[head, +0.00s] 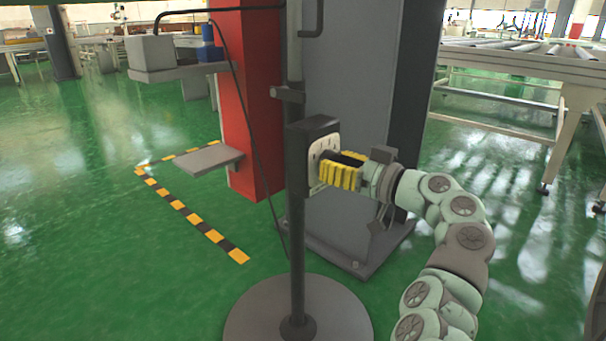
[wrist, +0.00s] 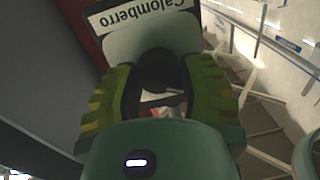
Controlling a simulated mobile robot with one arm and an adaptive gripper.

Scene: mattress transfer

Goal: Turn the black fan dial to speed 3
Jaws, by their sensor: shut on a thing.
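The fan's control box (head: 318,127) is black with a pale face plate and is fixed to a dark upright pole (head: 296,215). In the wrist view the pale plate (wrist: 150,42) carries the upside-down word "Calomberro". My gripper (head: 333,172) has yellow ribbed fingers and reaches the plate from the right. In the wrist view its fingers (wrist: 160,92) are closed around the black dial (wrist: 156,66), one on each side. The fingers and the palm hide part of the dial, and I cannot read its speed setting.
The pole stands on a round grey base (head: 255,318). A red and grey column (head: 355,90) is close behind the box. A grey shelf (head: 207,158) juts out at left. A roller conveyor table (head: 520,60) is at the back right. Green floor at left is open.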

